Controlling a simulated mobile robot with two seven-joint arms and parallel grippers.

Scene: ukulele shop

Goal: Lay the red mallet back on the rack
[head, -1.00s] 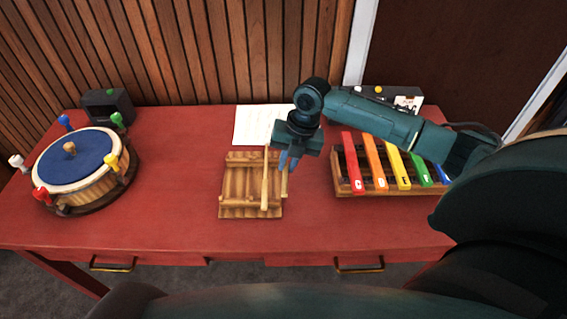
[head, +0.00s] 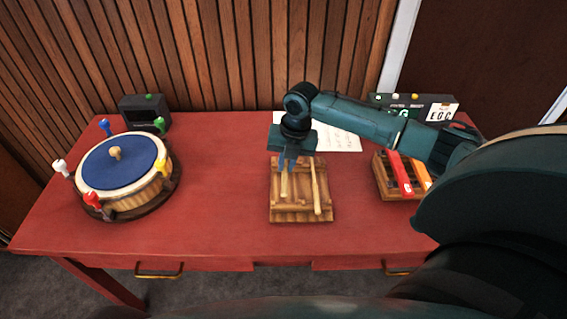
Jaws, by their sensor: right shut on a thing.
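The wooden rack (head: 301,216) stands on the red table, in the middle of the head view. My right gripper (head: 288,163) is over the rack's left part, shut on a mallet (head: 284,187). Only the mallet's pale stick shows below the fingers, pointing toward the front; its head is hidden, so I see no red on it. I cannot tell whether it touches the rack. Another pale mallet (head: 317,190) lies along the rack's right part, to the right of the held one. My left gripper is not in view.
A drum (head: 120,165) with a blue top and coloured pegs stands at the left, a dark box (head: 146,110) behind it. A paper sheet (head: 340,141) lies behind the rack. The table between drum and rack is clear.

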